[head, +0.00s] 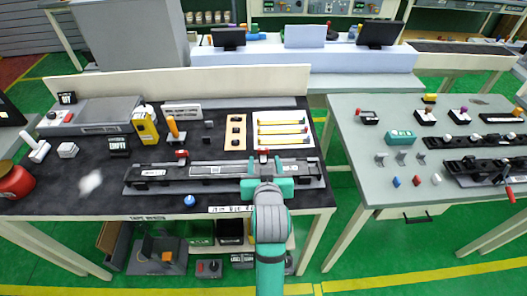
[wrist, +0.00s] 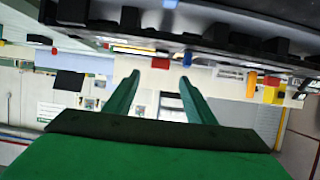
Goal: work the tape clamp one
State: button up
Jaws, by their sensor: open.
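A long dark fixture (head: 215,171) with a grey strip lies along the front of the black bench. Two red-topped clamps stand on it, a left one (head: 182,154) and a right one (head: 264,154). I cannot read which is clamp one. My teal gripper (head: 267,172) is over the right part of the fixture, just in front of the right clamp. In the wrist view my gripper (wrist: 160,88) is open with nothing between its fingers. A red block (wrist: 160,62) shows past the fingertips there; I cannot tell if it is the right clamp. Contact is unclear.
A white tray with yellow-and-red strips (head: 283,121) and a tan plate (head: 235,132) lie behind the fixture. A blue knob (head: 189,200) sits at the bench front. A yellow box (head: 145,126) stands to the left. A grey table (head: 350,150) stands right, across a gap.

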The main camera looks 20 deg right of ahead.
aim_at(263, 151)
jog(key=x, duration=0.7)
jog(key=shift+w+d+f, duration=0.1)
jog(key=shift+w+d, duration=0.05)
jog(key=shift+w, duration=0.2)
jog(key=c, duration=1)
